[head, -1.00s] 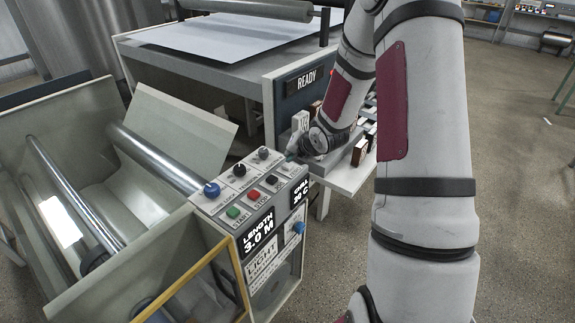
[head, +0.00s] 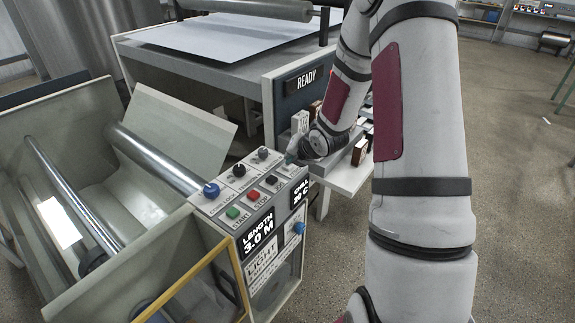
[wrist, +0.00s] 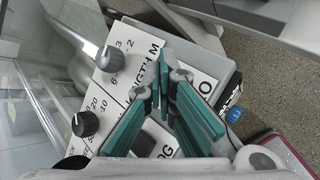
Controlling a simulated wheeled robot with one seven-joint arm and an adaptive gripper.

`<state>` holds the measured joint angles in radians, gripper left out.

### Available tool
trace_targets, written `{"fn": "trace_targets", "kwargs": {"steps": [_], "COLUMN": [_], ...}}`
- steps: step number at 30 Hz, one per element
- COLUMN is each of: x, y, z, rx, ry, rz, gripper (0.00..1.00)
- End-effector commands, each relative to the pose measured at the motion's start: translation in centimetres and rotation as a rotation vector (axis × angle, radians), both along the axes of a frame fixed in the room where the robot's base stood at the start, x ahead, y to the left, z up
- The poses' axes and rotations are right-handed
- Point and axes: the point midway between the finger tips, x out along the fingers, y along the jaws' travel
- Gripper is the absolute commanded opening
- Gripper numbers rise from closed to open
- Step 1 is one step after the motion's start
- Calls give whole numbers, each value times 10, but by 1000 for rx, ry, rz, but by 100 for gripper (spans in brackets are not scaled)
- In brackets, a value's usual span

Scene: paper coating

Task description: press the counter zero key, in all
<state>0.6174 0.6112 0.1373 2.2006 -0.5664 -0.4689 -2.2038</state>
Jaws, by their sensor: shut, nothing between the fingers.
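The control panel (head: 228,200) has a green START key (head: 233,212), a red STOP key (head: 253,195) and a black JOG key (head: 271,180) in a row. My gripper (head: 291,158) is at the far right end of this row, low over the panel top. In the wrist view its teal fingers (wrist: 166,82) are shut and empty, over a white label (wrist: 200,84) ending in "RO". The counter zero key is hidden behind the fingers there, and I cannot tell whether they touch it. The length display (head: 258,234) reads 3.0 M.
A machine with a READY sign (head: 306,81) stands behind. A shelf with small boxes (head: 359,152) is right of my gripper.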

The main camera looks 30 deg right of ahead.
Motion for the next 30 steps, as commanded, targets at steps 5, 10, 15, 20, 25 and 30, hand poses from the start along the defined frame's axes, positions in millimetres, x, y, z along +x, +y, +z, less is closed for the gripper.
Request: {"fn": "trace_targets", "kwargs": {"steps": [5, 10, 15, 20, 25, 30], "x": [0, 0, 0, -1, -2, -1], "y": [0, 0, 0, 0, 0, 1], "z": [-2, -4, -4, -2, 6, 14], "rx": [1, 1, 1, 1, -1, 0], "ry": [1, 1, 1, 1, 1, 1], "rz": [1, 1, 1, 1, 1, 1], "gripper": [0, 0, 0, 0, 0, 0]}}
